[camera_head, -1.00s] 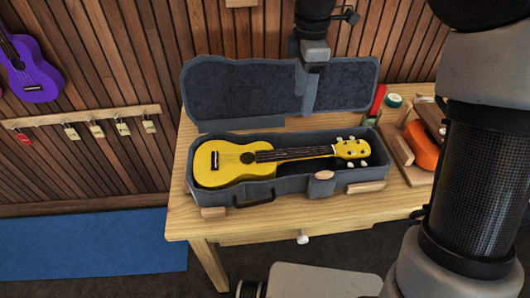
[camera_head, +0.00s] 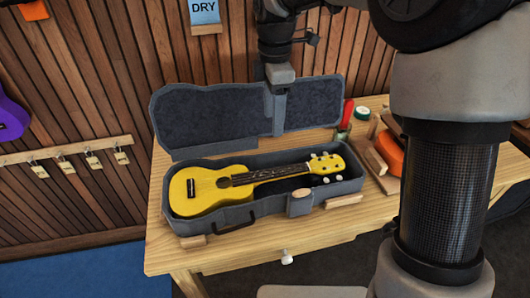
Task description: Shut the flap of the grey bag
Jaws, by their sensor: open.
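The grey bag (camera_head: 262,208) is an open, stiff ukulele case on the wooden table. Its flap (camera_head: 205,118) stands up along the back edge, leaning toward the wall, its dark lining facing me. A yellow ukulele (camera_head: 205,190) lies inside, neck to the right. An oval wooden tab (camera_head: 301,194) sits on the case's front wall, beside the dark handle (camera_head: 233,223). My gripper (camera_head: 279,90) points down at the flap's upper edge, right of its middle. Its fingers are hard to tell from the grey flap, so I cannot tell whether they touch it.
Wooden blocks (camera_head: 343,201) (camera_head: 193,242) lie against the case's front. Padlocks hang on a wall rail (camera_head: 75,148) at left. The table's front strip (camera_head: 255,255) is clear.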

